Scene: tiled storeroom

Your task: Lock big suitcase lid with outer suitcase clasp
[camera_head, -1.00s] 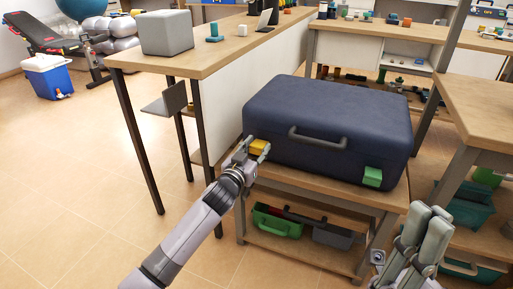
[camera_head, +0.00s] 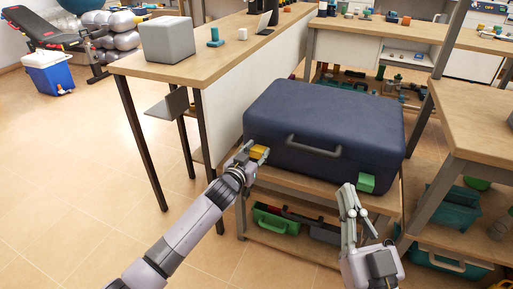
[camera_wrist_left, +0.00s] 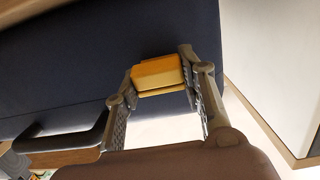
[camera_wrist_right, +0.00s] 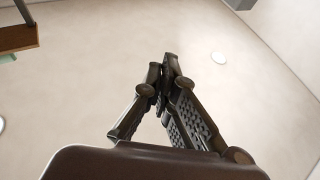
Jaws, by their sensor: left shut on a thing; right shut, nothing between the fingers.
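The big dark blue suitcase (camera_head: 330,115) lies closed on a low wooden shelf stand in the head view, its handle (camera_head: 314,146) on the near side. A yellow clasp (camera_head: 258,152) is at its left front corner and a green clasp (camera_head: 366,183) at its right front corner. My left gripper (camera_head: 256,155) is shut on the yellow clasp; the left wrist view shows the yellow clasp (camera_wrist_left: 158,74) between its fingers. My right gripper (camera_head: 350,190) is shut and empty, a little in front of the green clasp. The right wrist view shows its fingertips (camera_wrist_right: 168,68) together.
The stand (camera_head: 290,185) holds a green toolbox (camera_head: 275,222) on its lower shelf. A long wooden table (camera_head: 205,55) stands behind left, with a grey cube (camera_head: 167,40). Another wooden table (camera_head: 478,115) is close on the right. The floor at left is free.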

